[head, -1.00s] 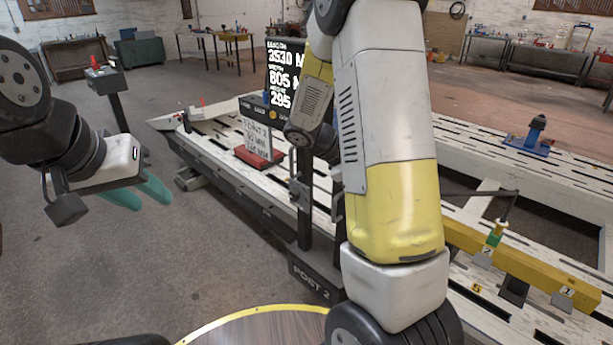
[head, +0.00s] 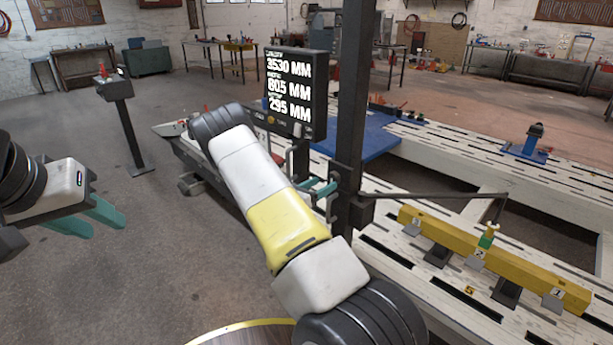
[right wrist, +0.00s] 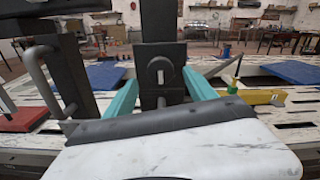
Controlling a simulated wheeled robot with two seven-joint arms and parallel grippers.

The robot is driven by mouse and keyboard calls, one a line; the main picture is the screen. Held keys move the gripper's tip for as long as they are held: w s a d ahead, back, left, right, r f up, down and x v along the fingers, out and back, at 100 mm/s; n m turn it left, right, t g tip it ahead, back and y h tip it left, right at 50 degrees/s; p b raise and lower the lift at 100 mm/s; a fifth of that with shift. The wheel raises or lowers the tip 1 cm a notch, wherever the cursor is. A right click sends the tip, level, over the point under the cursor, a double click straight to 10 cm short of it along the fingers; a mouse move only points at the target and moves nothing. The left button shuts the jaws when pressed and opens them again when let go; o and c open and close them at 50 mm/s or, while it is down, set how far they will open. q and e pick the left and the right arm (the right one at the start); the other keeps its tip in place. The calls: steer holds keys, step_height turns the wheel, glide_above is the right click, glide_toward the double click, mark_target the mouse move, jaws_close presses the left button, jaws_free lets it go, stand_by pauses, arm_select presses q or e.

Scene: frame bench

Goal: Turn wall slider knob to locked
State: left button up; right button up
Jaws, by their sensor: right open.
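A dark post (head: 355,100) rises beside the bench, with a dark slider block (right wrist: 160,55) on it in the right wrist view. A small grey knob (right wrist: 160,72) is on the block's face. Any locked marking is too small to read. My right gripper (head: 321,190) is open at the post, and its teal fingers also show in the right wrist view (right wrist: 161,92). They lie apart on either side of the knob's column, with their tips near the block. I cannot tell whether they touch it. My left gripper (head: 90,220) is open and empty over the floor at left.
A thin dark arm reaches right from the post over a yellow bar (head: 490,260) with numbered tags. A display (head: 295,92) reads 3530, 805 and 295 MM. The slotted white bench (head: 450,150) carries a blue plate (head: 360,142). A pedestal (head: 122,120) stands at left.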

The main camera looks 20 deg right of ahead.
mark_target(332, 179)
steer(key=shift+x, duration=2.05)
steer(key=c, duration=1.4)
